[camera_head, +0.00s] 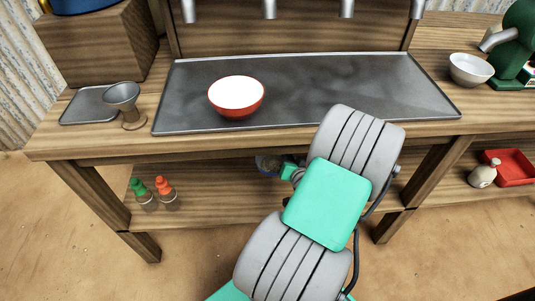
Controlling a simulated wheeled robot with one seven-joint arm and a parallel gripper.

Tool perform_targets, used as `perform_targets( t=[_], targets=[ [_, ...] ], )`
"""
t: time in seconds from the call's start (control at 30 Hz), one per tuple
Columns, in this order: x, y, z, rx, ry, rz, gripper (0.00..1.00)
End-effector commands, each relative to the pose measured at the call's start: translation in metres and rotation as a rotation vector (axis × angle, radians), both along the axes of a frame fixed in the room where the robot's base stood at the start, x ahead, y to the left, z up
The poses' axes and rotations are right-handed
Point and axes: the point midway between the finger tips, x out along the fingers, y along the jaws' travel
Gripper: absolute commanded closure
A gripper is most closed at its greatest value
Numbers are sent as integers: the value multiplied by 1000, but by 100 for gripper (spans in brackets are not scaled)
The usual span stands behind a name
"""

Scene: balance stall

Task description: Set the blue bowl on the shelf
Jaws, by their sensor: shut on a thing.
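The blue bowl (266,163) shows only in small part, dark blue-grey, under the front edge of the counter and above the lower shelf. My gripper (285,168) reaches in under the counter at the bowl's right side and is shut on it. The fingertips are mostly hidden by my wrist and the shadow. The lower shelf (220,213) is a wooden board below the counter. I cannot tell whether the bowl touches it.
A green-capped bottle (143,194) and an orange-capped bottle (166,192) stand on the shelf's left part. A red bowl (236,97) sits on the dark counter tray (330,85). The counter edge overhangs the shelf. The shelf's middle front is clear.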

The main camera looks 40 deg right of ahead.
Motion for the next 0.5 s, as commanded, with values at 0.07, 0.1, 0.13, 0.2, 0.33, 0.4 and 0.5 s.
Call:
perform_targets(
  t=[0.07,0.1,0.13,0.2,0.33,0.4,0.5],
  targets=[
    [21,-11,-15,-3,0,7,100],
    [30,-18,-21,-2,0,7,100],
    [37,-22,-25,-2,1,6,100],
    [54,-34,-34,-2,0,4,100],
    [74,-47,-66,2,0,2,100],
    [83,-54,-76,0,-1,1,100],
    [90,-58,-83,-1,0,1,100]
  ],
)
